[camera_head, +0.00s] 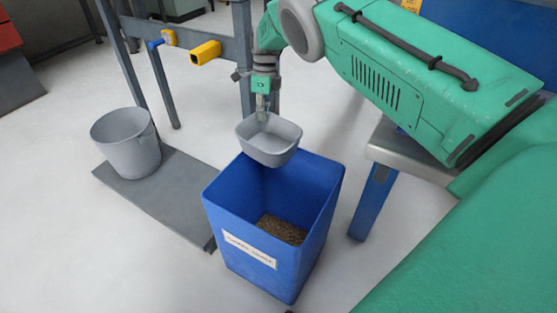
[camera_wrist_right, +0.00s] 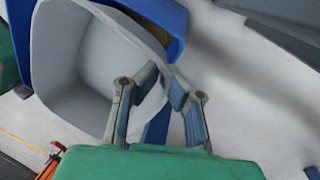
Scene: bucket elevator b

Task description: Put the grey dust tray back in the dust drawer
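The grey dust tray (camera_head: 269,151) hangs above the far rim of a blue bin, slightly tilted, and its visible inside looks empty. My right gripper (camera_head: 263,112) is at the tray's far rim, pointing down. In the right wrist view the tray (camera_wrist_right: 85,65) fills the upper left, and the fingers of my right gripper (camera_wrist_right: 164,86) are closed on its rim, one on each side. My left gripper is not in view. I cannot make out the dust drawer in either view.
The blue bin (camera_head: 226,217) holds brown grainy material and has a white label. A grey bucket (camera_head: 127,143) stands on a dark plate (camera_head: 175,194) at left. Grey frame posts (camera_head: 243,60) and a yellow handle (camera_head: 205,53) are behind. A blue-legged bench (camera_head: 374,200) stands right.

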